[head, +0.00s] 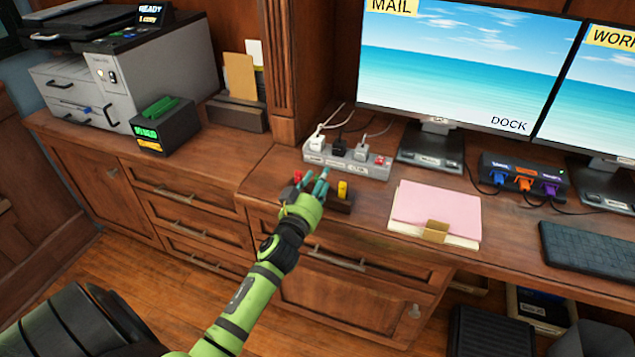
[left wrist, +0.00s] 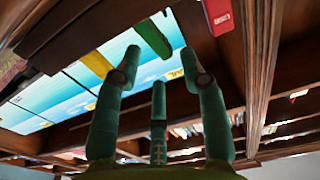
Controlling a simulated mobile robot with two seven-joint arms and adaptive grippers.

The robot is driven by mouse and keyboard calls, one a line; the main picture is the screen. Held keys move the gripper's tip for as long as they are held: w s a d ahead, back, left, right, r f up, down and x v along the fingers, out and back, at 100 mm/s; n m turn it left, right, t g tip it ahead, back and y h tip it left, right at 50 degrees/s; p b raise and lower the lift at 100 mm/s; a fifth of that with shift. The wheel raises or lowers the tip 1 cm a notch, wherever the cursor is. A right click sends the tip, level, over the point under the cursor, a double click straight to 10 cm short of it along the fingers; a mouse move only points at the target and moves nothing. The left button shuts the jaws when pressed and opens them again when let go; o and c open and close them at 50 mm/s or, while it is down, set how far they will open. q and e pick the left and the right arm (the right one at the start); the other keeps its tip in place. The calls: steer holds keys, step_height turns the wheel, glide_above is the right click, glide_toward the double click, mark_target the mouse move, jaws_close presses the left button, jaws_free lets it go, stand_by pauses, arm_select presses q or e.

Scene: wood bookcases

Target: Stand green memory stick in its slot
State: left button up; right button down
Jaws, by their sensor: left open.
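My left gripper (head: 314,184), with teal fingers, is at the small dark wooden stick holder (head: 341,205) on the desk. It is open. In the left wrist view its fingers (left wrist: 160,64) are spread, with a green stick (left wrist: 152,38) just past the tips, between the two outer ones. I cannot tell whether they touch it. In the head view the green stick is hidden or blends with the fingers. A red stick (head: 297,177) and a yellow stick (head: 342,189) stand upright on either side of the gripper. My right gripper is not in view.
Behind the holder is a power strip (head: 347,162) with plugs and cables. A pink folder (head: 436,208) lies to the right, before the monitor (head: 455,60). A black box (head: 165,128) with a green display and a printer (head: 150,75) stand left. Bare desk lies left of the holder.

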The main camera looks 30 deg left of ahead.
arm_select(q)
steer(key=shift+r, duration=0.2)
steer(key=shift+s+d+f, duration=0.1)
steer(key=shift+s+f, duration=0.1)
steer(key=shift+s, duration=0.15)
steer(key=v, duration=1.1)
steer(key=shift+s+r+b, duration=0.15)
steer(key=shift+b, duration=0.2)
steer(key=s+d+f+m+g+h, duration=0.1)
steer(key=s+d+f+g, duration=0.15)
steer(key=f, duration=0.85)
steer(key=s+d+f+g+h, duration=0.1)
steer(key=s+d+f+g, duration=0.15)
steer(key=f, duration=0.85)
steer(key=s+d+f+m+g+h, duration=0.1)
steer(key=s+d+f+g, duration=0.15)
steer(key=f, duration=0.85)
steer(key=s+d+f+m+g, duration=0.1)
steer(key=s+f+g, duration=0.2)
steer(key=s+f, duration=0.3)
steer(key=s+d+f+m+g+h, duration=0.1)
steer(key=s+f+g, duration=0.2)
steer(key=s, duration=1)
steer(key=s+d+f+m+g, duration=0.1)
steer(key=s+f+g, duration=0.2)
steer(key=s+f, duration=0.6)
steer(key=shift+s, duration=0.85)
